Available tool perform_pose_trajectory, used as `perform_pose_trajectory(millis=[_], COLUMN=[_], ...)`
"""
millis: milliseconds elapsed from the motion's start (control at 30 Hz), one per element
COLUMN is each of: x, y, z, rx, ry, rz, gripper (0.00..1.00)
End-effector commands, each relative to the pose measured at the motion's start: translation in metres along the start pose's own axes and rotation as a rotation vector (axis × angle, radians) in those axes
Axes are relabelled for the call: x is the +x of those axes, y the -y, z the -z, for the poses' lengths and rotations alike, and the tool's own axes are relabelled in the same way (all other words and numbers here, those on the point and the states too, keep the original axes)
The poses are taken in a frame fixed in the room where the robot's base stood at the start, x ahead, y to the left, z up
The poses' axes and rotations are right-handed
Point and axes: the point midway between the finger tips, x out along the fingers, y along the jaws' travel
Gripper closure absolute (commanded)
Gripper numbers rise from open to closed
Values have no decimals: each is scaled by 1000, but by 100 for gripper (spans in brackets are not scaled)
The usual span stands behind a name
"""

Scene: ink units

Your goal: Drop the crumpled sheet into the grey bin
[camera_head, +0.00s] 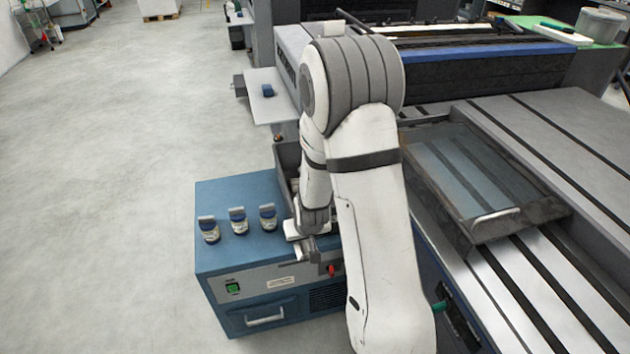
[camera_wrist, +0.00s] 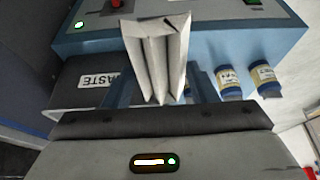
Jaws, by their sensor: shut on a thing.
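The crumpled sheet (camera_wrist: 158,55) is a white, creased, folded piece of paper in the middle of the wrist view. My gripper (camera_wrist: 158,80) is shut on it, with a finger at each side. The sheet is not clearly made out in the head view, where my gripper (camera_head: 312,246) is over the right part of the blue cabinet's top. The grey bin (camera_wrist: 72,72), with a WASTE label, is left of the sheet in the wrist view. In the head view the bin (camera_head: 287,157) is mostly hidden behind my arm.
The blue cabinet (camera_head: 235,259) bears several blue-and-white bottles (camera_head: 237,221) left of my gripper. They also show at the right of the wrist view (camera_wrist: 229,82). A large grey machine (camera_head: 560,130) fills the right side. The floor at left is clear.

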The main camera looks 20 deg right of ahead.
Motion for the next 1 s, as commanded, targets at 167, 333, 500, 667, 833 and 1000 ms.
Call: perform_pose_trajectory(millis=[167,333,500,667,833,1000], x=[0,0,2,5,6,5], y=[-3,-4,-18,-44,-69,-93], z=[0,1,25,63,94,119], rx=[7,8,40,94,141,182], ry=[0,0,-3,-3,-2,-1], rz=[-3,-3,-12,-31,-51,-69], gripper=[70,70,70,70,70,70])
